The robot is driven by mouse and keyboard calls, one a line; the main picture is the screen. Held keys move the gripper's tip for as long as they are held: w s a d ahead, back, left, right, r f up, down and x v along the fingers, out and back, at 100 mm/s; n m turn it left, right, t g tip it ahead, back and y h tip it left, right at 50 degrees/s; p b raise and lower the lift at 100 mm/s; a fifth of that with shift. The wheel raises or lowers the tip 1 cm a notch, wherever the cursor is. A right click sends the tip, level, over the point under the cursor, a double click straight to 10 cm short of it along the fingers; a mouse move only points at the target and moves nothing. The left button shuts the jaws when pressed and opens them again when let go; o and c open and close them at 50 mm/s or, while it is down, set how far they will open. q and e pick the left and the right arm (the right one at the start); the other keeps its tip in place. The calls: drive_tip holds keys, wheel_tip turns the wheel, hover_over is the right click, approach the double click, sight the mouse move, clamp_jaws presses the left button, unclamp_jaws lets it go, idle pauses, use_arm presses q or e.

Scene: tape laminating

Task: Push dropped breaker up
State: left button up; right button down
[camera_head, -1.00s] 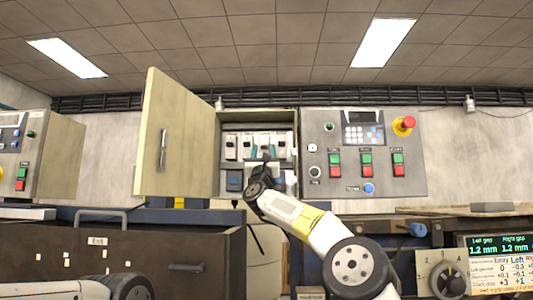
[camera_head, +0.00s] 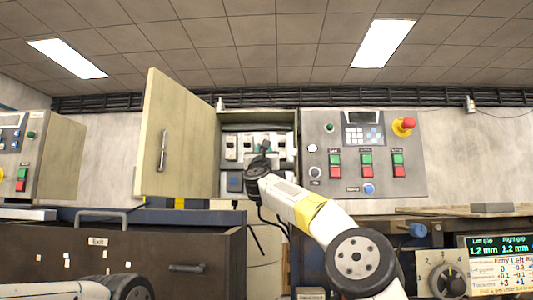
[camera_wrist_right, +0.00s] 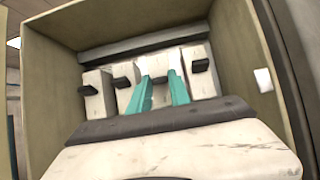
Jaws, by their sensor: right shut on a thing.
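A row of white breakers (camera_head: 231,150) with dark levers stands inside the open cabinet (camera_head: 284,112). The right wrist view shows the row close up, with a breaker (camera_wrist_right: 96,95) on the left. My right gripper (camera_wrist_right: 161,82) has its teal fingers on both sides of the third breaker's dark lever (camera_wrist_right: 160,79) and is shut on it. That lever sits about level with the others or slightly lower. In the head view my right gripper (camera_head: 263,147) reaches into the cabinet and hides part of the row. My left gripper is not in view; only part of my left arm shows.
The cabinet door (camera_head: 180,140) stands open on the left. A control panel (camera_head: 364,153) with coloured buttons and a red emergency knob (camera_head: 404,126) is right of the cabinet. A blue-faced device (camera_head: 234,182) sits below the breakers. The cabinet walls closely surround my right gripper.

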drive_tip(key=shift+s+d+r+g, duration=0.1)
drive_tip(key=shift+r+g, duration=0.3)
drive_tip(key=shift+g, duration=0.6)
drive_tip(key=c, duration=1.2)
unclamp_jaws()
drive_tip(key=shift+s, duration=0.1)
drive_tip(key=v, duration=0.7)
drive_tip(key=shift+s+f, duration=0.2)
drive_tip(key=shift+s, duration=0.05)
